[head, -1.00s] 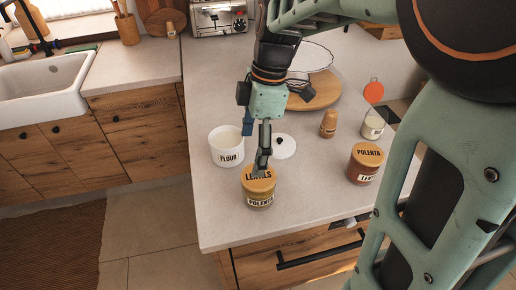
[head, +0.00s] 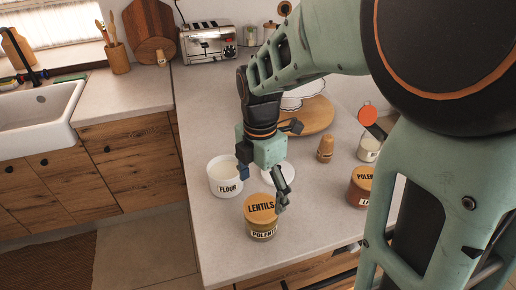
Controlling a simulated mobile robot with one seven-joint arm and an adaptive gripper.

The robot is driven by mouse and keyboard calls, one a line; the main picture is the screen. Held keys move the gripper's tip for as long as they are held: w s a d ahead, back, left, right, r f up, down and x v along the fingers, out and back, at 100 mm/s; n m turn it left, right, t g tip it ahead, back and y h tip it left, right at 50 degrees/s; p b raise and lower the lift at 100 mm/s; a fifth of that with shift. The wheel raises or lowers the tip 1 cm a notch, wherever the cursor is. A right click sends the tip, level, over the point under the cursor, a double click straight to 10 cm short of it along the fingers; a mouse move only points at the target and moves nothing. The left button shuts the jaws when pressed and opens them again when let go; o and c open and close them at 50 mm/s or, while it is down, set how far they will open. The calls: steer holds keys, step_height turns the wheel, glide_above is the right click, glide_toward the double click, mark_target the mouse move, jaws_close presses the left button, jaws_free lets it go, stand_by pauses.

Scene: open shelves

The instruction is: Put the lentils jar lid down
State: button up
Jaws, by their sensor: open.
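The orange-brown lid marked LENTILS (head: 260,206) sits on a squat jar marked POLENTA (head: 263,231) near the front of the counter. My gripper (head: 282,206) is open, just right of this lid, pointing down and holding nothing. I cannot tell whether a finger still touches the lid's edge. A second jar, its label starting with L (head: 358,197), stands to the right under a lid marked POLE (head: 363,177). My arm hides its right part.
An open white FLOUR canister (head: 225,178) stands left of my gripper, with a round white lid (head: 284,177) partly hidden behind the gripper. A small brown shaker (head: 325,150), a glass jar (head: 369,150) and a round wooden board (head: 318,117) are farther back. The counter's front left is clear.

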mark_target(261, 207)
steer(key=shift+s+f, duration=0.2)
steer(key=shift+f, duration=1.75)
steer(key=shift+f, duration=0.25)
steer(key=shift+c, duration=0.3)
steer(key=c, duration=1.2)
steer(key=shift+r, duration=0.1)
